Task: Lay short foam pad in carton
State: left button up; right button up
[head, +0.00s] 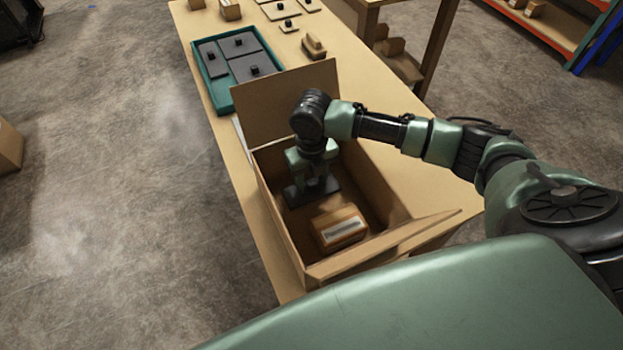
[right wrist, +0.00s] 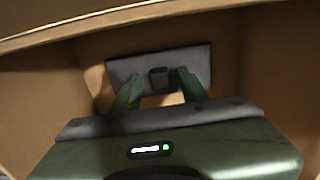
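The open carton (head: 282,228) stands on the table with its flaps spread. A grey foam pad (head: 297,196) with a black knob lies inside its far part; it also shows in the right wrist view (right wrist: 191,60). My right gripper (head: 318,178) reaches down into the carton over this pad. In the right wrist view its two green fingers (right wrist: 158,82) stand apart on either side of the knob, with a gap at each side. The pad's underside is hidden. My left gripper is not in view.
A small brown box (head: 340,230) with a label sits in the near part of the carton. A teal tray (head: 214,93) with several grey knobbed pads stands behind the carton. Small parts lie at the table's (head: 195,28) far end. The carton walls enclose my right gripper closely.

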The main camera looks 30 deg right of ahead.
aim_at(311, 183)
jog(key=shift+r, duration=0.1)
notch_tip(311, 183, up, 12)
jog(key=b, duration=0.1)
jog(key=shift+b, duration=0.35)
jog(key=shift+r, duration=0.15)
